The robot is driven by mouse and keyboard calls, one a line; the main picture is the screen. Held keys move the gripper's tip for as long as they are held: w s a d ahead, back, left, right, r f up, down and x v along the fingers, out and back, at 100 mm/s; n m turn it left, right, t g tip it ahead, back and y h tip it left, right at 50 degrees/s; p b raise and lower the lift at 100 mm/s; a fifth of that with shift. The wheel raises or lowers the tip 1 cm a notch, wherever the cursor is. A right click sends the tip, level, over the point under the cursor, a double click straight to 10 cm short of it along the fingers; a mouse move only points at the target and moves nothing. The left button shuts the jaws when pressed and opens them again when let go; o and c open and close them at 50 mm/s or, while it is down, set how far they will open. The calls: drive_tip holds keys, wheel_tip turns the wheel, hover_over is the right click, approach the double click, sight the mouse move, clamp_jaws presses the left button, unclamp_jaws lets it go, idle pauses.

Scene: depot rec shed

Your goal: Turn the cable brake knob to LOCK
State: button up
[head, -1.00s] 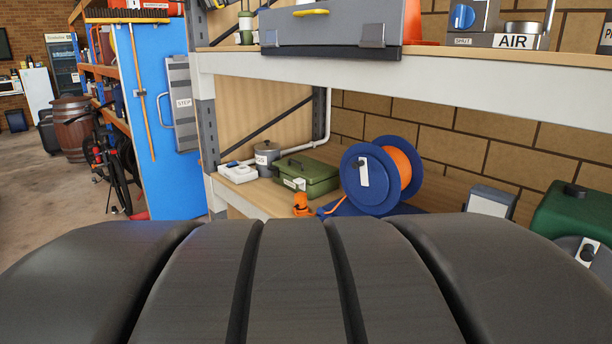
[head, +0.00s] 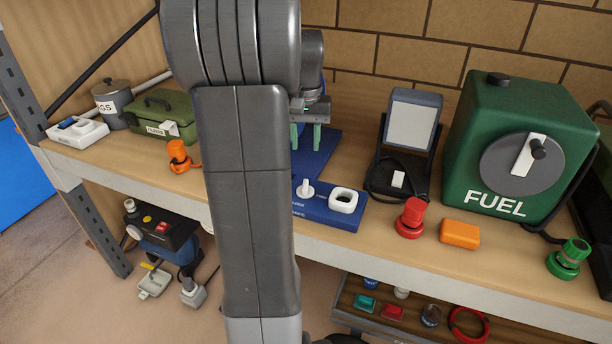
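The blue cable reel stands on the shelf but is mostly hidden behind my arm; only parts of its blue base board (head: 325,150) show. A blue block (head: 322,214) at its front carries a white upright peg (head: 306,188) and a white ring-shaped piece (head: 345,200). Small lettering on the block is too small to read. I cannot tell which part is the brake knob or where it points. My gripper (head: 306,137) has green fingertips pointing down, spread apart with nothing seen between them. It is above and behind the white peg in the picture.
A lamp (head: 411,120), red fitting (head: 411,218), orange box (head: 459,234), green FUEL tank (head: 487,148) and green fitting (head: 569,258) stand to the right. An orange fitting (head: 178,155) and green case (head: 160,118) stand left. A tray (head: 352,318) of small items lies below.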

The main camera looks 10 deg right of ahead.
sight(305, 184)
wheel_tip(305, 184, down, 12)
drive_tip(key=shift+f+p, duration=0.15)
drive_tip(key=shift+p, duration=0.35)
clamp_jaws()
